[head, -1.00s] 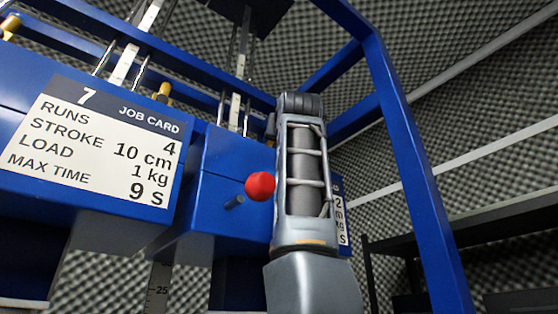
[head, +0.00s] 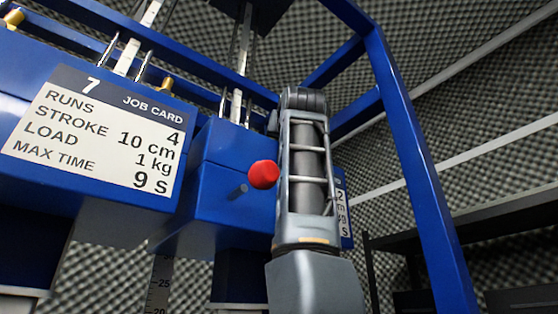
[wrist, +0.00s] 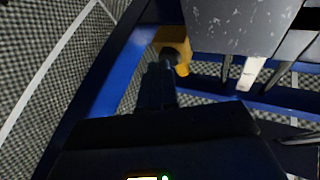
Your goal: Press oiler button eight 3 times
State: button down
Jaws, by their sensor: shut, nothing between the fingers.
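In the wrist view my gripper (wrist: 160,78) is dark and shut, pointing up toward a yellow body (wrist: 168,38). A dark round knob (wrist: 172,56) sits against that body, at or very near my fingertips. I cannot tell whether they touch. The yellow body looks like an oiler, but no number shows on it. In the head view my arm covers most of the station to the right of job card 7 (head: 95,132), and my gripper is hidden behind it. A brass oiler (head: 166,83) shows above card 7.
A red knob (head: 264,174) sticks out of the blue box (head: 218,172) just left of my arm. A blue frame post (head: 415,160) stands to the right. A dark shelf (head: 470,225) is at the far right. Another card's edge (head: 341,210) shows behind my arm.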

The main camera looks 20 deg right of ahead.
jog(key=shift+s+d, duration=0.1)
jog(key=shift+s, duration=0.1)
jog(key=s, duration=0.1)
jog(key=s+d+b, duration=0.1)
jog(key=s, duration=0.1)
jog(key=s+b, duration=0.1)
jog(key=shift+s+d+r, duration=0.15)
jog(key=shift+s+d, duration=0.15)
jog(key=shift+s, duration=0.1)
dwell(0.8)
